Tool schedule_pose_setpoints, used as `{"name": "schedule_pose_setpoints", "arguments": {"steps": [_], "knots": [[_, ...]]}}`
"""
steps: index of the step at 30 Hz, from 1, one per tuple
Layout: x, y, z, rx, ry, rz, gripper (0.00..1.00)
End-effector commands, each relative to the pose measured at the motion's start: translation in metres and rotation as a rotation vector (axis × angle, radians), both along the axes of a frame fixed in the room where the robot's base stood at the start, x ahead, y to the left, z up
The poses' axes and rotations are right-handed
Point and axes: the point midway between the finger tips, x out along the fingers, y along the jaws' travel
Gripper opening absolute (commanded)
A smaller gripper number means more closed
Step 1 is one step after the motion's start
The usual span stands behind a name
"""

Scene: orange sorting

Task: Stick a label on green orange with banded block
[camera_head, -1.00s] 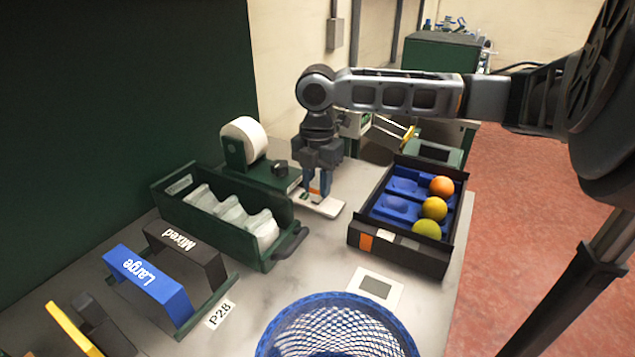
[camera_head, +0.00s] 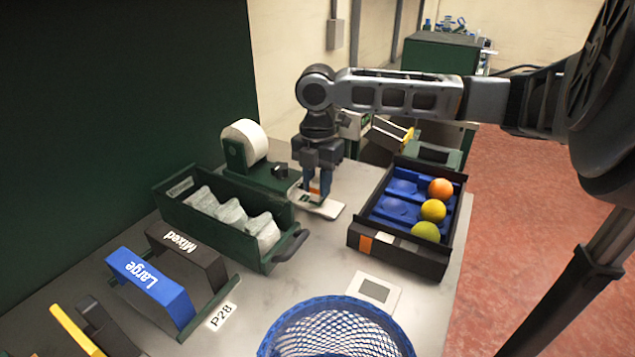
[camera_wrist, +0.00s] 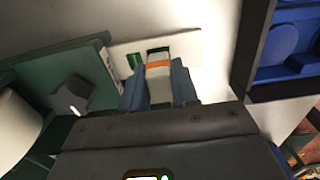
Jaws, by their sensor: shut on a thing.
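The banded block (camera_head: 316,187) is pale with an orange band. It stands at the white plate (camera_head: 333,211) beside the label dispenser. My gripper (camera_head: 318,186) points straight down and is shut on the block. In the wrist view the block (camera_wrist: 159,88) sits between my blue-grey fingers (camera_wrist: 159,84), with the white plate (camera_wrist: 205,49) under it. The green orange (camera_head: 425,232) is the nearest fruit in the dark tray with blue cups (camera_head: 397,253). No label can be made out on it. The label dispenser (camera_head: 262,174) carries a white roll (camera_head: 245,141).
A yellow fruit (camera_head: 433,210) and an orange one (camera_head: 441,188) share the tray. A green bin (camera_head: 215,235) with several pale bundles stands left. "Large" (camera_head: 150,285) and "Mixed" (camera_head: 185,255) blocks, a blue basket (camera_head: 335,305) and a small scale-like pad (camera_head: 374,290) are nearer.

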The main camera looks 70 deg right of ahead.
Motion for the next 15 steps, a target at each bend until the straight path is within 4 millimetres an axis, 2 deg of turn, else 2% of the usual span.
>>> {"name": "schedule_pose_setpoints", "arguments": {"steps": [1, 15], "knots": [[0.0, 0.0, 0.008, 0.0, -0.001, 0.0, 0.0], [0.0, 0.0, 0.042, 0.0, -0.002, 0.0, 0.0]]}}
